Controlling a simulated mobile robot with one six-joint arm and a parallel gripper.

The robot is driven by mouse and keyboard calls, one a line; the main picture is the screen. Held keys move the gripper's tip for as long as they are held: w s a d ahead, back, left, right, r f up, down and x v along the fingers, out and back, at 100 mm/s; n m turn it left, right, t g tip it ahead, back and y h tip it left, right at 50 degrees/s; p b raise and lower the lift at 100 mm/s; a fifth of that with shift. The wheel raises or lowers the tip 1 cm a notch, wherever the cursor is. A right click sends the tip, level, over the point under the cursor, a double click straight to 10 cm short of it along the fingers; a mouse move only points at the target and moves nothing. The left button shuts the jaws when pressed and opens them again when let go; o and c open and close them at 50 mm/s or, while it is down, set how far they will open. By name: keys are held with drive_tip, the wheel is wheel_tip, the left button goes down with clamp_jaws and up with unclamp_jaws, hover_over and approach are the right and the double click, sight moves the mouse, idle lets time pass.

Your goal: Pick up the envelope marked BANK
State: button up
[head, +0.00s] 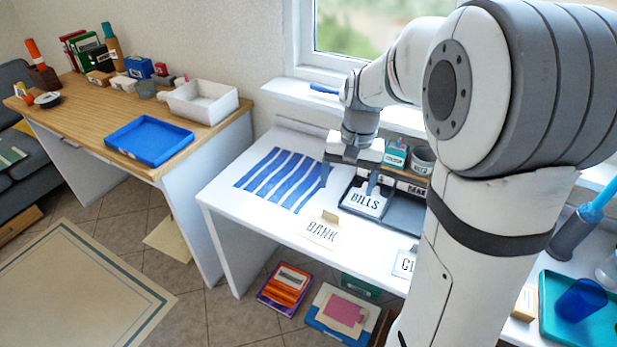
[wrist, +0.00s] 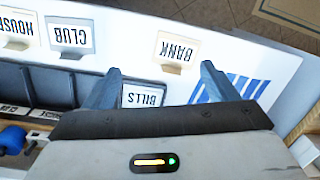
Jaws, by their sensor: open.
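The envelope marked BANK (head: 320,231) is cream with dark letters and a tan strip along its back edge. It is at the front edge of the white table, right of the striped cloth. In the wrist view the BANK envelope (wrist: 176,50) appears upside down, beyond the fingertips and between their lines. My gripper (head: 350,177) is above the table, behind the envelope and apart from it. In the wrist view my gripper (wrist: 163,75) has its fingers wide apart with nothing held between them. The envelope marked BILLS (wrist: 143,97) shows close to one finger.
The BILLS envelope sits in a dark grey tray (head: 404,217) right of BANK. Envelopes marked CLUB (wrist: 70,36) and HOUSE (wrist: 14,29) line the same front edge. A blue-and-white striped cloth (head: 284,178) lies flat at left. Boxes and a cup stand behind the tray.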

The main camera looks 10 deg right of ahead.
drive_tip(key=w+f+m+g+y, duration=0.1)
drive_tip(key=w+f+m+g, duration=0.1)
drive_tip(key=w+f, duration=0.65)
drive_tip(key=m, duration=0.2)
approach(323, 227)
drive_tip(key=shift+g+y, duration=0.4)
drive_tip(key=shift+g, duration=0.1)
drive_tip(key=shift+w+d+f, duration=0.15)
drive_tip(key=shift+d+f, duration=0.05)
drive_tip(key=shift+f, duration=0.9)
drive_tip(key=shift+w+d+f, duration=0.1)
drive_tip(key=shift+d+f, duration=0.1)
drive_tip(key=shift+f, duration=0.9)
drive_tip(key=shift+w+d+f, duration=0.15)
drive_tip(key=shift+d+f, duration=0.05)
drive_tip(key=shift+f, duration=0.9)
